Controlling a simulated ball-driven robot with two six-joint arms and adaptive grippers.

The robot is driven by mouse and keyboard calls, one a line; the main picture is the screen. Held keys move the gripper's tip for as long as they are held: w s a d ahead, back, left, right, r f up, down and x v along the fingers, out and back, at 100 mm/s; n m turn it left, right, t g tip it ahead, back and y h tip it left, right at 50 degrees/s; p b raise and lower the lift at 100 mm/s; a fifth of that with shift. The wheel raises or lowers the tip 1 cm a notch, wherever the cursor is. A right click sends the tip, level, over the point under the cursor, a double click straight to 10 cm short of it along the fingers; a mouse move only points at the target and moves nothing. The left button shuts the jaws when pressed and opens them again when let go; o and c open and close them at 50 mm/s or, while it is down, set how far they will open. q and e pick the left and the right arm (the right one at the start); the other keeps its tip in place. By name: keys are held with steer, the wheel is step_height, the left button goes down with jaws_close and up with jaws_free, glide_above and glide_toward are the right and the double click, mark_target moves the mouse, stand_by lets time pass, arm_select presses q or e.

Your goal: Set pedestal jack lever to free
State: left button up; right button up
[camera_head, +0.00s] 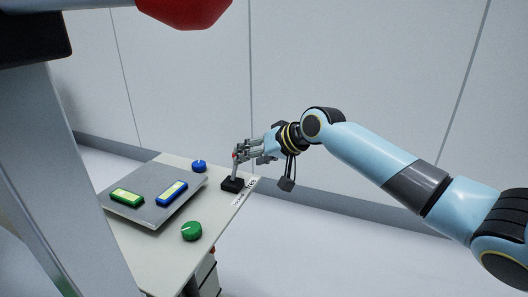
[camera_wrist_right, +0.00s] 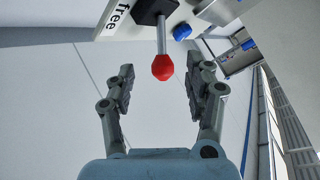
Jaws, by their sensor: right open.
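The pedestal jack lever (camera_head: 235,172) is a grey rod on a black base (camera_head: 232,185) at the right edge of the pale table. In the right wrist view, its red knob (camera_wrist_right: 163,68) hangs from the rod (camera_wrist_right: 161,35), and the label "free" (camera_wrist_right: 118,16) is beside the base. My right gripper (camera_head: 238,150) is at the lever's top. In the right wrist view, its open fingers (camera_wrist_right: 164,75) stand on either side of the red knob, with gaps visible on both sides. My left gripper is not in view.
On the table (camera_head: 220,212) are a green knob (camera_head: 192,231), a blue knob (camera_head: 199,166) and a grey panel (camera_head: 144,213) with a green-framed display (camera_head: 127,196) and a blue-framed display (camera_head: 172,193). A red object (camera_head: 185,10) hangs at the top. Free floor lies right of the table.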

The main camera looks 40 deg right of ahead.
steer(key=v, duration=0.5)
steer(key=shift+s+r, duration=0.1)
steer(key=shift+s, duration=0.05)
stand_by(0.4)
